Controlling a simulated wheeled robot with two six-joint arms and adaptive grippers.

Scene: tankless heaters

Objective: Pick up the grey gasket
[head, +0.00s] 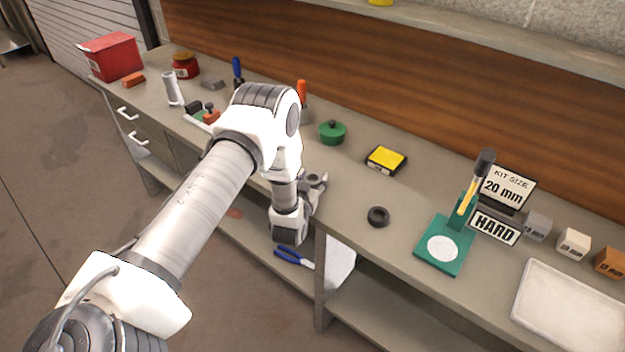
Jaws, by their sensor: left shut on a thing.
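My left gripper (314,188) is over the front part of the bench, left of a dark ring. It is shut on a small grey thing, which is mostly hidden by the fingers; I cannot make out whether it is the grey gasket. The dark ring (378,216) lies flat on the bench, apart from the gripper. My right gripper is not in view.
A yellow box (386,160) and green lidded pot (332,132) stand behind the gripper.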

